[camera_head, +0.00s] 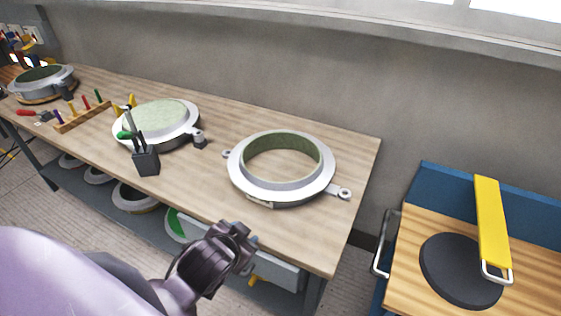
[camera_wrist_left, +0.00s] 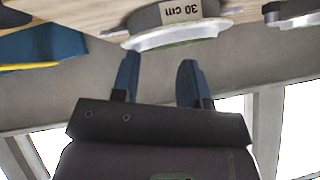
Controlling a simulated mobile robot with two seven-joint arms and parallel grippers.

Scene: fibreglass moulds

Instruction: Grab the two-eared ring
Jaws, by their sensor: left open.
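The two-eared ring (camera_head: 281,167) lies flat on the right part of the wooden workbench. It is a pale grey metal ring with a greenish inner wall and an open centre. One ear sticks out at its left, the other at its front right. In the left wrist view the ring (camera_wrist_left: 180,38) appears at the top, upside down, with a "30 cm" label. My left gripper (camera_head: 246,236) is open and empty, in front of the bench's front edge and apart from the ring. Its two blue fingers (camera_wrist_left: 158,75) point toward the ring in the wrist view. My right gripper is not in view.
A round mould with a green top (camera_head: 158,118) lies left of the ring, behind a dark tool holder (camera_head: 146,162). Another mould (camera_head: 43,80) sits farther left. A blue cart (camera_head: 425,180) with a black disc (camera_head: 455,265) and yellow bar (camera_head: 490,215) stands right. The bench (camera_head: 345,160) is clear around the ring.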

